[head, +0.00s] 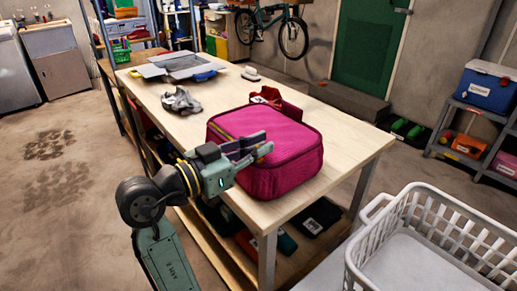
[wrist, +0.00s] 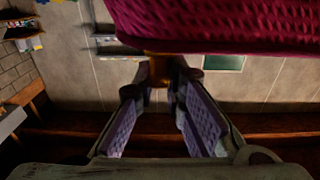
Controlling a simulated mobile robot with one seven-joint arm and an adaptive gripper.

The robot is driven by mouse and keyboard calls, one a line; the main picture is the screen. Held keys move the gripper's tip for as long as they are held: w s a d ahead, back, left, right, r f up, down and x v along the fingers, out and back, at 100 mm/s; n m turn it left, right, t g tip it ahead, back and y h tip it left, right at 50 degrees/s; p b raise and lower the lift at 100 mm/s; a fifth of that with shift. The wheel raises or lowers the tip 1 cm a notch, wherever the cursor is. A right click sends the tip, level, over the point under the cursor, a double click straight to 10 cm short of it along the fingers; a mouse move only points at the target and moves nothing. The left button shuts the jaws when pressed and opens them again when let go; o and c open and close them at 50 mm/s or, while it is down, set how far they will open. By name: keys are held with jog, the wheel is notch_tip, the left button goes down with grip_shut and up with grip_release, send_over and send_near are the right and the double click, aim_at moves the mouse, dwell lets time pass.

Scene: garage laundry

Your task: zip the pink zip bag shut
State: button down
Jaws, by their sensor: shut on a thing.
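The pink zip bag (head: 284,140) lies on the wooden table toward its near right end. A yellowish strip, apparently part of its zip, shows along the upper left edge. My gripper (head: 262,147) is at the bag's near left side, its purple-padded fingers level with the bag's side. In the wrist view the fingertips (wrist: 162,76) are shut on a small orange-brown piece, which looks like the zip pull (wrist: 160,66), just under the bag (wrist: 225,25). How far the zip is closed is hidden by my gripper and the bag's side.
On the table (head: 345,140) are a dark red item (head: 275,98) behind the bag, a grey crumpled cloth (head: 181,101), a grey open box (head: 178,66) and a small white item (head: 250,73). A white basket (head: 430,240) stands at the front right.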

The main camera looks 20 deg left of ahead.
jog(key=shift+s+d, duration=0.1)
dwell(0.3)
jog(key=c, duration=1.6)
grip_release()
jog(key=v, duration=1.2)
